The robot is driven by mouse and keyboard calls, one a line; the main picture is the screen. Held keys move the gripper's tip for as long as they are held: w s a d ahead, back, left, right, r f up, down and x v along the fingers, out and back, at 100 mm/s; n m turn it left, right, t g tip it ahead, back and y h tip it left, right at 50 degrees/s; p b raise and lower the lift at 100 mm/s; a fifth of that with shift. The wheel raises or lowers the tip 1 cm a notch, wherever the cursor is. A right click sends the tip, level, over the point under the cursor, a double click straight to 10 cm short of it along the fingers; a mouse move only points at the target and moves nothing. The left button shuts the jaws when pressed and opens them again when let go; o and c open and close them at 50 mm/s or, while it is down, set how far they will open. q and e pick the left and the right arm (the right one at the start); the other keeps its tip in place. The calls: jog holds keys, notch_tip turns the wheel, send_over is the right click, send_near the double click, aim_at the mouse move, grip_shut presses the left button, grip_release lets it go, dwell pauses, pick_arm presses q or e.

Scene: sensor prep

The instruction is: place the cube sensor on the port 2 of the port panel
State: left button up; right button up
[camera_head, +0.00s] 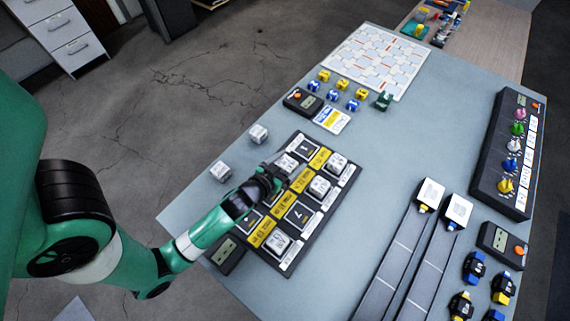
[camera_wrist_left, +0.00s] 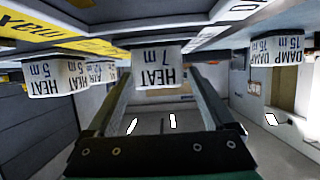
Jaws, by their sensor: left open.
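The port panel (camera_head: 292,262) is a dark board with yellow label strips on the table. Several white cube sensors sit on it, such as one at its upper right (camera_head: 337,163), one at its lower end (camera_head: 276,244) and one beside my gripper (camera_head: 286,163). Two loose white cubes (camera_head: 258,133) (camera_head: 220,171) stand left of the panel. My left gripper (camera_head: 278,177) is open over the panel. In the left wrist view, a cube marked HEAT 7 m (camera_wrist_left: 157,68) appears upside down between the open fingers (camera_wrist_left: 160,82); contact cannot be told. I cannot make out port 2.
Small yellow and blue blocks (camera_head: 361,89) and a device with an orange button (camera_head: 299,101) lie beyond the panel. A knob box (camera_head: 506,150) stands at the right. Two dark rails (camera_head: 408,240) run near the front right. The table between panel and knob box is clear.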

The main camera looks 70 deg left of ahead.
pick_arm(q)
jog(key=p+v, duration=0.1)
jog(key=v, duration=1)
jog(key=shift+s+d, duration=0.1)
jog(key=shift+s+d+r, duration=0.15)
jog(key=shift+s+r, duration=0.1)
jog(key=shift+r, duration=0.05)
